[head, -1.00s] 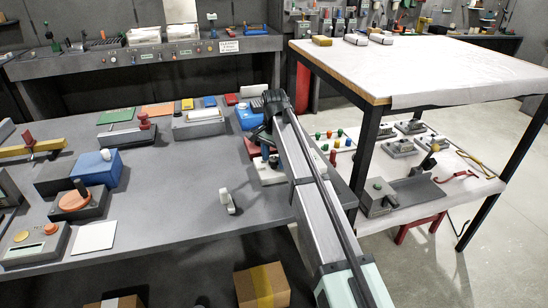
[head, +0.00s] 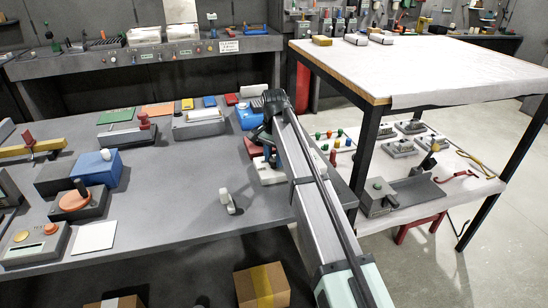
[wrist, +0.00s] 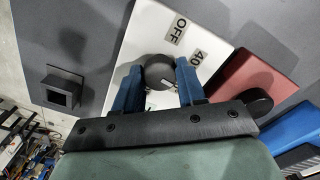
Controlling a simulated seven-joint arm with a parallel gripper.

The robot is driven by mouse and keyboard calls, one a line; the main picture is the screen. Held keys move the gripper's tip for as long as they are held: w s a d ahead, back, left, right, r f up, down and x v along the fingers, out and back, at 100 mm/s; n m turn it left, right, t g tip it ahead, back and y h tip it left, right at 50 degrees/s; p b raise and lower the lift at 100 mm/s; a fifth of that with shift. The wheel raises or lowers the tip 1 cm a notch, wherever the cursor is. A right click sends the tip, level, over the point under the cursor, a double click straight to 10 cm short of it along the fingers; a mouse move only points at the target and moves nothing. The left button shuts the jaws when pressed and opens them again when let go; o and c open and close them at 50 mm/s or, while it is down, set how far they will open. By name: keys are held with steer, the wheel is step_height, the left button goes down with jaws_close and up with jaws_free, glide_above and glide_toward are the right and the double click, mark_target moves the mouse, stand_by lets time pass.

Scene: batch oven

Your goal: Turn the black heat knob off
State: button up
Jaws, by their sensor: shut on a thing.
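The black heat knob (wrist: 160,72) sits on a white panel (wrist: 146,29) in the wrist view, with an "OFF" label and a "40" label on the panel beside it. My gripper (wrist: 158,80) has its two blue fingers on either side of the knob, shut on it. The knob's pointer and the rest of the dial are hard to make out, partly hidden by the gripper. In the head view the white unit (head: 268,176) is at the right of the grey table, mostly behind my arm, and the knob is hidden there.
A red panel (wrist: 251,85) and a blue one (wrist: 293,126) lie beside the white panel. A dark square block (wrist: 62,90) stands on the other side. In the head view a small white switch (head: 227,201) stands left of the unit on the grey table (head: 180,220).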

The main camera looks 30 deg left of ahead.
mark_target(274, 159)
steer(key=n, duration=0.4)
steer(key=shift+n, duration=0.4)
steer(key=n, duration=0.9)
steer(key=shift+n, duration=3)
steer(key=o, duration=1.1)
steer(key=shift+c, duration=0.2)
steer(key=shift+r, duration=0.15)
step_height(274, 159, up, 14)
steer(key=shift+f, duration=0.2)
